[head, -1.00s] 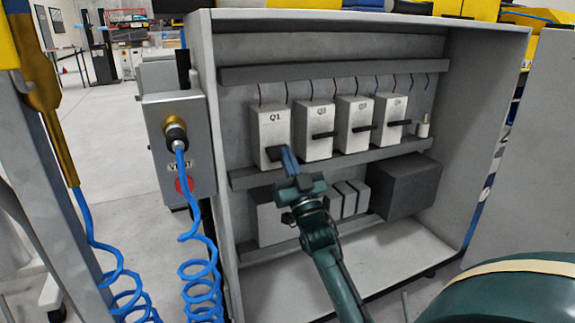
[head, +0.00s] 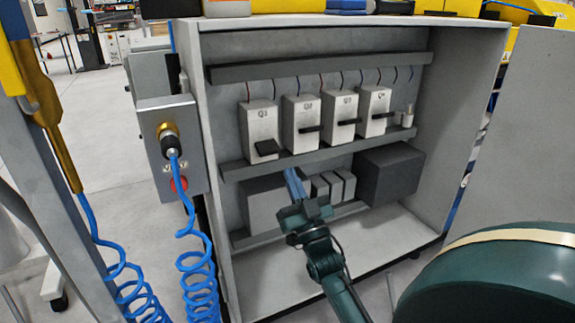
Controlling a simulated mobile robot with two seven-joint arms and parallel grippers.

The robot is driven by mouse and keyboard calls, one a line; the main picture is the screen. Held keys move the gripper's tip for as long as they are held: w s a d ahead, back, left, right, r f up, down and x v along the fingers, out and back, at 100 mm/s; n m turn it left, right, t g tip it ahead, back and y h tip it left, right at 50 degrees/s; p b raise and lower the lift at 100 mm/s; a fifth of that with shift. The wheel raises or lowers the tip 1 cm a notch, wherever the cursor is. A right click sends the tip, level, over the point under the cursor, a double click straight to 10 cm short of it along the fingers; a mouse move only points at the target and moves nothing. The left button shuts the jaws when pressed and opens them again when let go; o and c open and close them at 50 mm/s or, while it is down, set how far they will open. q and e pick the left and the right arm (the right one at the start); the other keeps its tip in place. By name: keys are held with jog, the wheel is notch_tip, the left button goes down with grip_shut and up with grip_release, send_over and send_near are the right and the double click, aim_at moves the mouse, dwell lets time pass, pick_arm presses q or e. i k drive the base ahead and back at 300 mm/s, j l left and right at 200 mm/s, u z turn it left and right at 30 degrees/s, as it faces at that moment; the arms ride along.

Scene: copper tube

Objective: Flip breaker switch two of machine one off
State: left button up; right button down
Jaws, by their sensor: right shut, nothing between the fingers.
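Breaker switch two, the white box labelled Q2 (head: 301,122), is second from the left in the row on the cabinet's upper shelf. Its black lever (head: 309,129) sticks out to the right from its front. The Q1 breaker (head: 259,128) is to its left; its black lever (head: 266,148) sits low on its front and looks broader than the others. My right gripper (head: 292,176) is shut and empty, its blue fingers just below the breaker shelf, under Q1 and Q2, apart from both levers. My left gripper is not in view.
The Q3 (head: 341,115) and Q4 (head: 375,110) breakers stand to the right. The shelf edge (head: 330,150) lies above my gripper. A control box (head: 170,145) with coiled blue hose is left.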

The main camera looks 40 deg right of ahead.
aim_at(304, 131)
jog(key=k+j, duration=0.2)
jog(key=k, duration=0.3)
jog(key=k+j, duration=0.15)
jog(key=k, duration=0.35)
